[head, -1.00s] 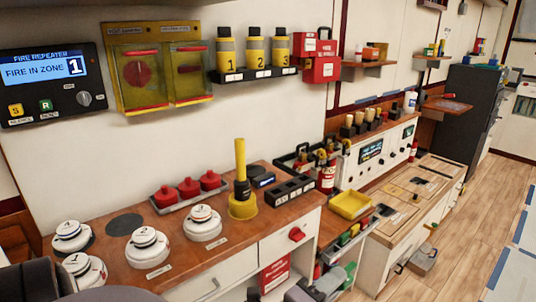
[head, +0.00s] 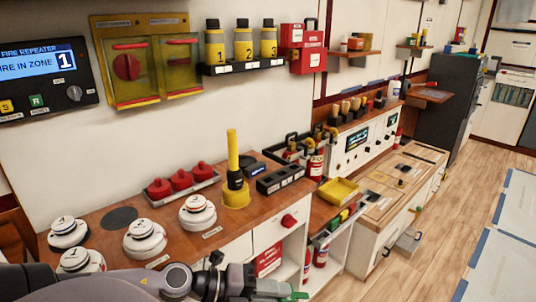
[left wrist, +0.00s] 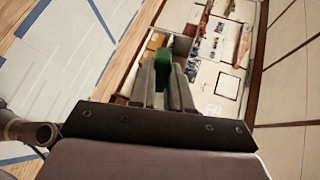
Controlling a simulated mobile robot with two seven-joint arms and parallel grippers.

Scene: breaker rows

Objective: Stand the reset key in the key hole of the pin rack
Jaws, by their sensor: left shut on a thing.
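My left gripper (head: 284,291) is at the bottom edge of the head view, low in front of the cabinet. It is shut on a small green piece, which I take for the reset key (head: 298,295). In the left wrist view, the green key (left wrist: 163,66) shows between the two grey fingers (left wrist: 164,82); its lower part is hidden by them. A black block with square openings (head: 280,180) stands on the wooden counter; I cannot tell whether it is the pin rack. A holder with red, yellow and green pieces (head: 340,226) is on the lower unit. My right gripper is not in view.
The wooden counter (head: 192,247) carries white detectors (head: 146,238), a tray of red domes (head: 182,182) and a yellow post on a round base (head: 233,170). A yellow tray (head: 339,191) is to the right. Open floor (head: 440,225) lies on the right.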

